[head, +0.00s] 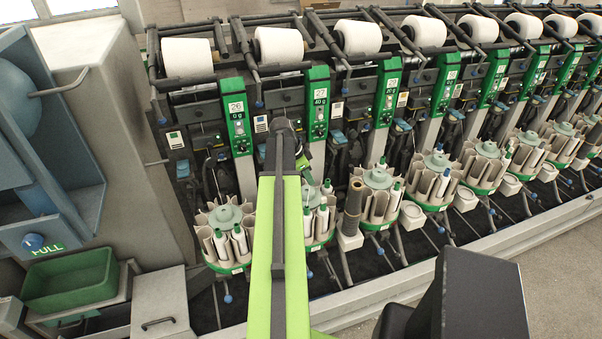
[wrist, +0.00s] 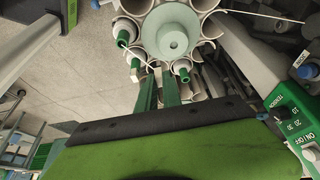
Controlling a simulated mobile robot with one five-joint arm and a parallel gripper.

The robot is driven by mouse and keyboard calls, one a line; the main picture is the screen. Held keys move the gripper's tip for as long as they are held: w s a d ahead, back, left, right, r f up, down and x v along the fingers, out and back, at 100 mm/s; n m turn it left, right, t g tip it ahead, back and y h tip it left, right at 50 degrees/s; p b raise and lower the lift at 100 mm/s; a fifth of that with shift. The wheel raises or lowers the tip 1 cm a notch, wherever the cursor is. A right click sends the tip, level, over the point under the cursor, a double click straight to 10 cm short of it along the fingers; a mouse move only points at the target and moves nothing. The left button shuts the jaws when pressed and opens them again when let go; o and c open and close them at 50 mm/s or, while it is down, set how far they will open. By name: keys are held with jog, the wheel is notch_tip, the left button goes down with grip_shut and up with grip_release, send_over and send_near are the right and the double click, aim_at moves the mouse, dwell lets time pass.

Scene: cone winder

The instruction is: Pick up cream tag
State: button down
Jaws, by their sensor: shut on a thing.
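My gripper (wrist: 158,82) shows in the wrist view as two green fingers just below the round bobbin magazine (wrist: 172,38). The fingers are close together, shut on a small pale piece between their tips, which looks like the cream tag (wrist: 158,74). Only a sliver of it shows; the fingers hide the rest. In the head view my arm reaches up the middle to the winder, and the fingertips are hidden behind it near the magazine under unit 27 (head: 320,222).
Bobbins with green tips (wrist: 184,75) stand in the magazine tubes close beside the fingers. A green control panel (wrist: 292,112) is at the right in the wrist view. Another magazine (head: 226,240) stands left of my arm, and a green bin (head: 70,282) is at the far left.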

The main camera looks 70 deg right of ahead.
jog(key=s+a+r+p, duration=0.3)
jog(key=s+r+p, duration=0.3)
jog(key=s+r, duration=0.1)
jog(key=shift+r, duration=0.3)
dwell(0.3)
jog(key=b, duration=0.8)
send_over(305, 207)
notch_tip(305, 207, down, 8)
jog(key=shift+f, duration=0.15)
jog(key=shift+a, duration=0.1)
notch_tip(305, 207, down, 4)
jog(key=b, duration=0.3)
jog(key=shift+r, duration=0.25)
jog(key=shift+f+b, duration=0.55)
jog(key=shift+b, duration=0.15)
